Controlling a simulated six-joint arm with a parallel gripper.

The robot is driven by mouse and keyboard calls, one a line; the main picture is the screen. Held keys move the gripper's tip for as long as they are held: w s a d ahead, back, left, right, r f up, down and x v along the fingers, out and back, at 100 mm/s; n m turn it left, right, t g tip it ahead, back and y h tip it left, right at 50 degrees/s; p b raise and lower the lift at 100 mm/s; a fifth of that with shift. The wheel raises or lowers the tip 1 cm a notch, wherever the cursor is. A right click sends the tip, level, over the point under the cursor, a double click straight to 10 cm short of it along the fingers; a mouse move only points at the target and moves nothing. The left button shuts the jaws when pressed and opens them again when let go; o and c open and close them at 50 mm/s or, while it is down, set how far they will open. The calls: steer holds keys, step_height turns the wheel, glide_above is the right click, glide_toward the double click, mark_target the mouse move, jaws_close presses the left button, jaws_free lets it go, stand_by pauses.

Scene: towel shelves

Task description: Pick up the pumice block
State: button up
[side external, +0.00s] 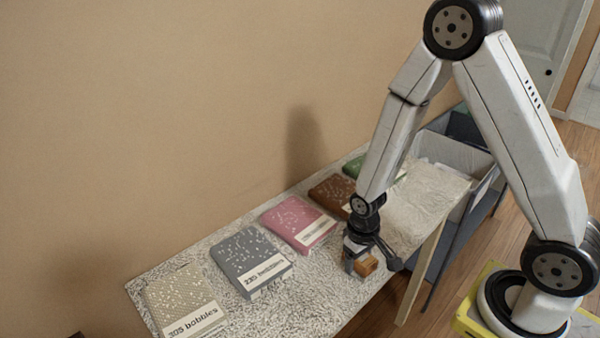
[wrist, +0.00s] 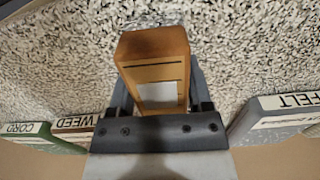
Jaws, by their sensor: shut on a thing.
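An orange-brown block (side external: 367,265) with a pale label sits between the jaws of my gripper (side external: 360,257), near the front edge of the speckled shelf top. In the wrist view the block (wrist: 153,48) fills the space between the two fingers of my gripper (wrist: 158,85), which is shut on it. The label's writing is too small to read, so I cannot confirm from it that this is the pumice block. I cannot tell whether the block's underside touches the shelf.
On the speckled shelf top (side external: 215,310) lie a beige (side external: 178,295), a grey (side external: 248,255), a pink (side external: 295,215), a brown (side external: 330,190) and a green (side external: 354,165) labelled packet along the wall. A grey bin (side external: 455,150) stands behind the shelf's right end.

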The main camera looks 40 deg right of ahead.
steer(key=shift+r, duration=0.15)
steer(key=shift+r, duration=4.9)
steer(key=o, duration=0.7)
steer(key=shift+c, duration=0.2)
steer(key=c, duration=0.5)
steer(key=shift+o, duration=0.2)
steer(key=shift+w, duration=0.1)
steer(key=w+r, duration=0.1)
steer(key=w, duration=2.3)
steer(key=shift+a+r, duration=0.15)
steer(key=shift+a, duration=0.2)
